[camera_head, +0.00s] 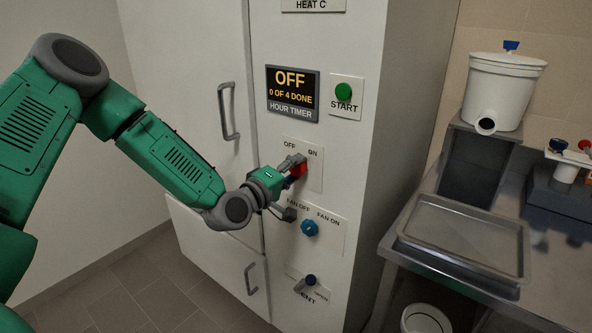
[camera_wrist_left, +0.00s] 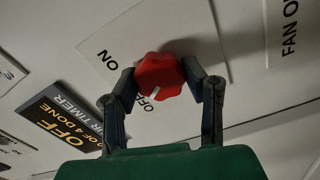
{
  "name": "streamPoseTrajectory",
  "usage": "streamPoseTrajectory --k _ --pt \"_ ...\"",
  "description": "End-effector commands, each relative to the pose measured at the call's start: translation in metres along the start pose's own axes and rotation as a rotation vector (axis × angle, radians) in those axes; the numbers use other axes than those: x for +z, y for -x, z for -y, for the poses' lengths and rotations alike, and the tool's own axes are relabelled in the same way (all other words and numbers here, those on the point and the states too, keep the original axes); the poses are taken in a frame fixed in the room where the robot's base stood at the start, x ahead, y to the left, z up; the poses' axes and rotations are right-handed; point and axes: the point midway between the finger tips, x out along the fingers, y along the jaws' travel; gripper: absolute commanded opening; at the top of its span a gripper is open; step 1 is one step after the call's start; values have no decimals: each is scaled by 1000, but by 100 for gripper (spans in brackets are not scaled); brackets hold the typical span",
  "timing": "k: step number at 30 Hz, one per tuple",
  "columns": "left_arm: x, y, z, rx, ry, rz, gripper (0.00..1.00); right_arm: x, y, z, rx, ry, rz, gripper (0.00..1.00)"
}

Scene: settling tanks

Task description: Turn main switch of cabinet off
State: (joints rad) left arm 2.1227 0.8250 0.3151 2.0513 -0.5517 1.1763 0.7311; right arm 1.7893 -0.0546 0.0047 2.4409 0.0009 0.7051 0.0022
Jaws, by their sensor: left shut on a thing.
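The main switch is a red lobed knob (camera_head: 299,170) on a white plate marked OFF and ON, on the front of the tall light cabinet (camera_head: 330,60). My left gripper (camera_head: 292,178) is shut on this knob. In the left wrist view, the red knob (camera_wrist_left: 160,76) sits between the two dark fingers of the gripper (camera_wrist_left: 167,86), and its white mark lies toward the OFF label. The knob partly covers that label. My right gripper is not in view.
A display (camera_head: 292,94) reading OFF and a green START button (camera_head: 344,92) are above the switch. A blue fan knob (camera_head: 309,228) and a vent knob (camera_head: 310,281) are below. A metal table with a tray (camera_head: 463,238) and a white bucket (camera_head: 503,90) stand at right.

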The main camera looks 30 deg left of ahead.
Motion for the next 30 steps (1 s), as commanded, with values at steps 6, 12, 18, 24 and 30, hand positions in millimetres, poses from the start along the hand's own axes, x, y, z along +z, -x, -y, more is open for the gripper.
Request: streamPoseTrajectory --k 6,12,18,24,30 --pt "-2 0 2 -3 1 -5 59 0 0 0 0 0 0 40" --pt "-1 1 1 -2 0 -2 59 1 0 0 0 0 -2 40" --pt "0 22 0 -3 1 -2 59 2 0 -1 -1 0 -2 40" --pt "-2 65 2 -4 6 -3 59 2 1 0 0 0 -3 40" --pt "-4 101 4 -5 5 -5 59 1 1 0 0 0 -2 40"
